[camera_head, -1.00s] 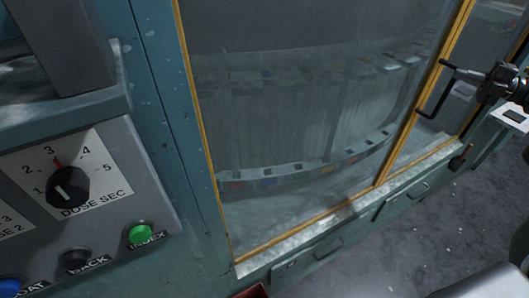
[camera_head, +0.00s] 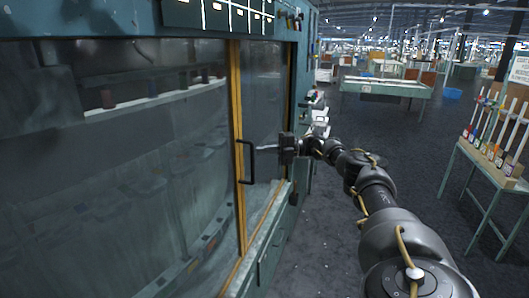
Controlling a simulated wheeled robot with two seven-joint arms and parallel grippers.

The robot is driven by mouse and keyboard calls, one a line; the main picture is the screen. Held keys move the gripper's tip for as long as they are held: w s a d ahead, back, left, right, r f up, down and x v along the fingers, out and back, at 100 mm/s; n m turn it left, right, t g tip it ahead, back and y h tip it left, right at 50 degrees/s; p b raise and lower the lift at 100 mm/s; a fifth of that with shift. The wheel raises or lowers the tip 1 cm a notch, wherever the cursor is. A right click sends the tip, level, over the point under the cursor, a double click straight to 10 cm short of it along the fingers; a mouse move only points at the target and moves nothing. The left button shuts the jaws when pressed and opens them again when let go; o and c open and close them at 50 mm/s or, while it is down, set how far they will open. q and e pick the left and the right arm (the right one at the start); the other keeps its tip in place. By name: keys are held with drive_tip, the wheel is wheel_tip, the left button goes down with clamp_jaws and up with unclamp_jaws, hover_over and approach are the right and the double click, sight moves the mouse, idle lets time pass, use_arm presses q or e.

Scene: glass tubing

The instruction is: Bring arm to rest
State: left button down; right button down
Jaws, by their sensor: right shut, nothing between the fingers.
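My right arm comes in from the lower right and reaches toward the glass-fronted teal cabinet. My right gripper (camera_head: 264,149) is shut and empty. Its fingertips point left, close to the black door handle (camera_head: 240,180) on the yellow-framed sliding glass door. I cannot tell whether the fingertips touch the handle. My left gripper is not in view.
The cabinet's glass front (camera_head: 120,170) fills the left side, with a rack of tubes dimly seen behind it. A teal table (camera_head: 384,86) stands at the back. A bench (camera_head: 485,165) with colourful tubes is at the right. Dark floor (camera_head: 420,140) between them is clear.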

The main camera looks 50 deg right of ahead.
drive_tip(key=b+v, duration=0.3)
drive_tip(key=v, duration=0.4)
drive_tip(key=shift+d+f, duration=0.1)
